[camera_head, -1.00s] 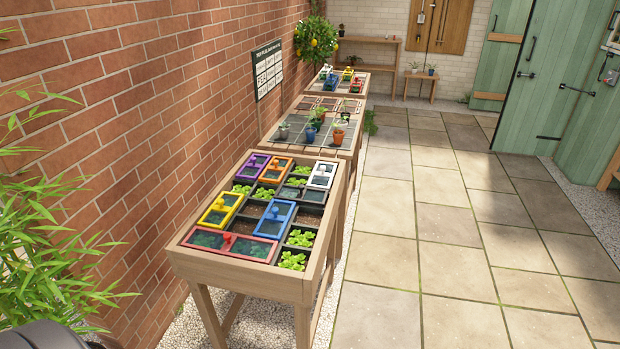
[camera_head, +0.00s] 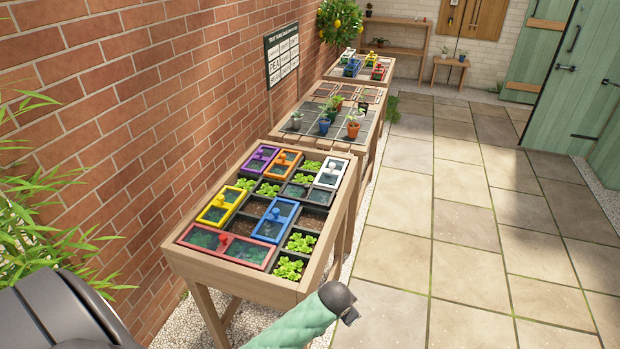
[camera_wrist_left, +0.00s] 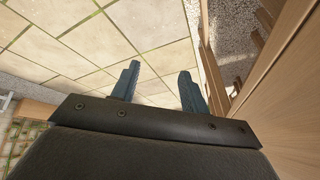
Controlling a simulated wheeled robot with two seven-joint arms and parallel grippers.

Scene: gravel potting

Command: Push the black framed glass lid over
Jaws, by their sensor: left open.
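In the head view, a small dark-framed glass lid (camera_head: 294,190) lies among the compartments of the wooden planter table, left of and below the white lid. It looks like the black framed lid, but its edges blend into the black dividers. My left gripper (camera_wrist_left: 160,85) is open and empty in the left wrist view, with its two dark blue fingers apart over the paving. The wooden table side is on the right of that view. The gripper's fingers do not show in the head view. My right gripper is not recognisable in any view.
Nearby lids are white (camera_head: 331,172), blue (camera_head: 277,216), yellow (camera_head: 222,206), red (camera_head: 227,247), purple (camera_head: 258,158) and orange (camera_head: 284,160). Green plants and soil fill other compartments. The brick wall (camera_head: 130,110) is left. Open paving (camera_head: 460,255) lies right.

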